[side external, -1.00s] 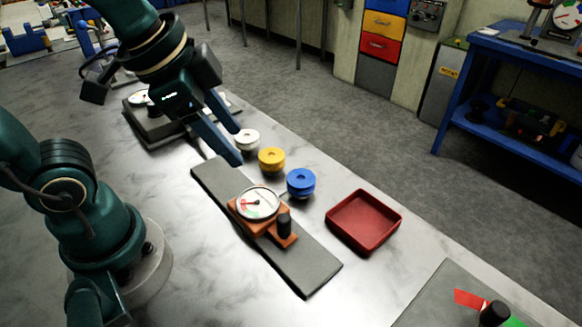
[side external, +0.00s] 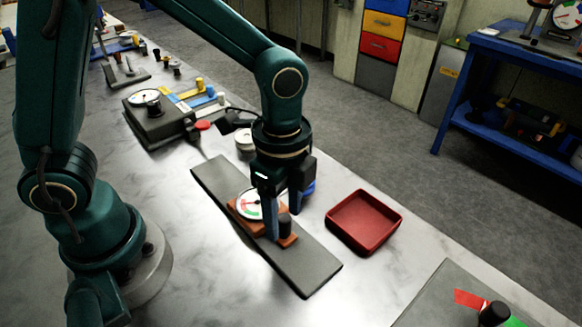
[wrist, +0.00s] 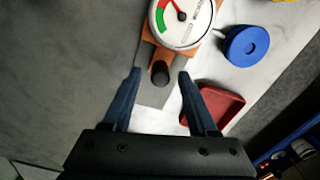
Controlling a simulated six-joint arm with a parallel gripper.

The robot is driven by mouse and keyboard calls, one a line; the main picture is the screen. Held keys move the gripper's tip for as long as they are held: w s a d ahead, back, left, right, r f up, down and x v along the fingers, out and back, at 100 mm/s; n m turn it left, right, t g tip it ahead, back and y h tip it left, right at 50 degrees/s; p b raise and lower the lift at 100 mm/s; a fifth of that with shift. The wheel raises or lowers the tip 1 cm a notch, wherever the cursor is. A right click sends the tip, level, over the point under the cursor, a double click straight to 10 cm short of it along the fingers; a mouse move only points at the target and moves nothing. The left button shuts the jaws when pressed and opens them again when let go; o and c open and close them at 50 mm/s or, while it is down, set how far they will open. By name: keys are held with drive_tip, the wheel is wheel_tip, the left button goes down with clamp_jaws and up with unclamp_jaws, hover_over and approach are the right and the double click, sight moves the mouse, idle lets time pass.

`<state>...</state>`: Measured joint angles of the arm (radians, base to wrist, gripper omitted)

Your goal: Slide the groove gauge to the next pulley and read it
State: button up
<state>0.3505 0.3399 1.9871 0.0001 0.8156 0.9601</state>
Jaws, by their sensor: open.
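The groove gauge (side external: 246,204) has an orange base, a round white dial with red and green sectors, and a black knob. It sits on a dark grey rail (side external: 312,268). My gripper (side external: 283,226) points down over the gauge's knob end. In the wrist view, the open fingers (wrist: 159,77) stand on either side of the black knob (wrist: 160,73), with gaps showing. The dial (wrist: 190,28) is cut off at the top edge. The blue pulley (wrist: 246,46) lies beside the gauge. The white pulley (side external: 244,141) is partly covered by my arm; the yellow one is hidden in the side view.
A red tray (side external: 364,222) lies right of the rail. A grey plate with a black knob (side external: 493,314) is at the lower right. Bare bench (side external: 390,275) lies between tray and plate.

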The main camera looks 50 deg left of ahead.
drive_tip(key=shift+f, duration=1.15)
clamp_jaws()
idle(0.6)
